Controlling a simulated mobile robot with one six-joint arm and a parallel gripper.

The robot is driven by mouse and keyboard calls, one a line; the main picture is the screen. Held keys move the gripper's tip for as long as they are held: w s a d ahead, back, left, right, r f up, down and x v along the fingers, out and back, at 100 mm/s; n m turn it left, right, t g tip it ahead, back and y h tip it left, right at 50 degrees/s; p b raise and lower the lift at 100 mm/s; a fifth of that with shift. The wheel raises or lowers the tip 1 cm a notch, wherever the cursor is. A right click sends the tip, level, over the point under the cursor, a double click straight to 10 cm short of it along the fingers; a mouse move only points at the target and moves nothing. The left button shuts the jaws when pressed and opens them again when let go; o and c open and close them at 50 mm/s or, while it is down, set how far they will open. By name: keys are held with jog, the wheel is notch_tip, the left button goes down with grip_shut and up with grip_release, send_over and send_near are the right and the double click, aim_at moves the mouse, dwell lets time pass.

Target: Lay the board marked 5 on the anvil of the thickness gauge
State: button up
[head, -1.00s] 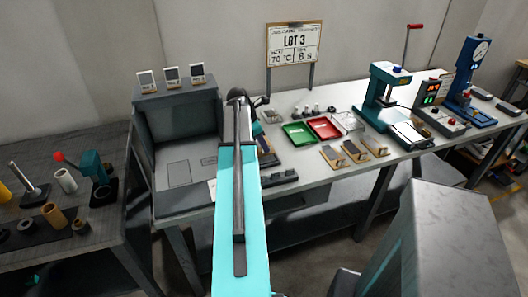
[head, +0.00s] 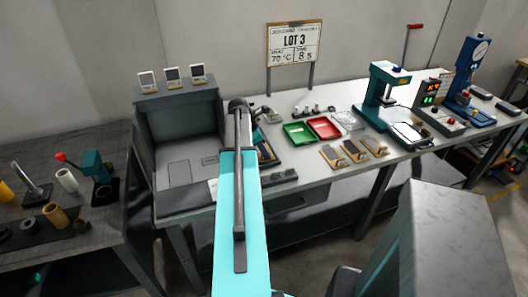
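The thickness gauge (head: 474,62) is a tall blue stand with a round white dial at the right end of the bench. Its anvil is too small to make out. Several small boards with brown parts lie at the bench's front, among them a left one (head: 331,157) and a right one (head: 375,147). I cannot read a 5 on any of them. My turquoise arm reaches forward over the bench's left part. Little of my gripper (head: 266,116) shows beyond the arm's end, left of the green tray. Its fingers and anything in them cannot be made out.
A green tray (head: 299,133) and a red tray (head: 324,128) stand mid-bench. A teal press (head: 384,88) and a control box with lit displays (head: 431,93) stand left of the gauge. A grey open-fronted booth (head: 180,140) is at left. A sign reads LOT 3.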

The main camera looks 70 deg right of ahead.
jog(key=shift+o, duration=0.5)
jog(key=shift+r, duration=0.1)
jog(key=shift+r, duration=0.15)
jog(key=b+v, duration=0.2)
jog(key=v, duration=0.9)
jog(key=shift+w+a+r, duration=0.15)
jog(key=shift+a+r, duration=0.05)
jog(key=shift+r, duration=0.15)
jog(key=shift+r, duration=0.1)
